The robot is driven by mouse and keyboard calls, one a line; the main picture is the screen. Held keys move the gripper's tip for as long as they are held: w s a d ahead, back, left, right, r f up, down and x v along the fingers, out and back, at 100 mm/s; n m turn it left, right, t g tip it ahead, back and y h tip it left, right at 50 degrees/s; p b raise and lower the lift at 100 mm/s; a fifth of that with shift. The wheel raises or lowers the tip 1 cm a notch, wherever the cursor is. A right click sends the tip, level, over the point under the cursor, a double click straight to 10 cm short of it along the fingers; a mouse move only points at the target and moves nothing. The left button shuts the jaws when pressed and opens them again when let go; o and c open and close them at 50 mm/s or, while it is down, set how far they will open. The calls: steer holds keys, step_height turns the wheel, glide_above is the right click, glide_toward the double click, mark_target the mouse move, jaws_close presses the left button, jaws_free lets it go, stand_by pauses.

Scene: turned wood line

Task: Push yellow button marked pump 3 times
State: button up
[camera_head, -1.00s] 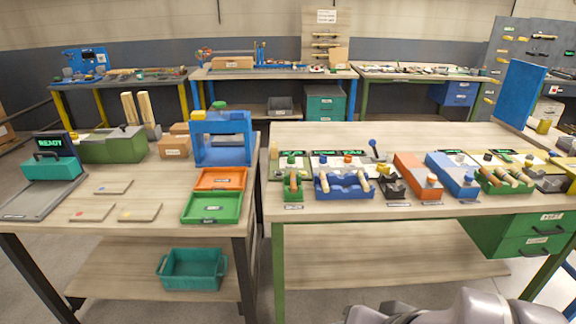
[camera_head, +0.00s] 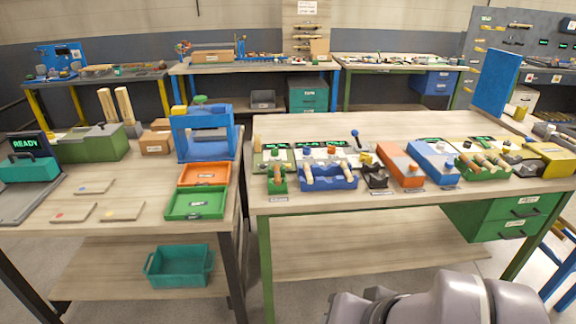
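I cannot pick out a button marked pump, as the labels are too small to read. Small yellow parts show in several places. One is a yellow piece (camera_head: 179,111) on top of the blue frame (camera_head: 203,133) on the left table. Another is a small yellow part (camera_head: 366,159) among the devices on the right table. A yellow box (camera_head: 556,156) stands at the right end of that table. My grey arm links show at the bottom right, but my gripper is outside the view.
The left table (camera_head: 130,190) holds orange (camera_head: 204,174) and green trays (camera_head: 196,203). The right table (camera_head: 330,208) carries a row of coloured devices, with clear wood behind them. A teal bin (camera_head: 178,266) sits on the left lower shelf. Floor shows between the tables.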

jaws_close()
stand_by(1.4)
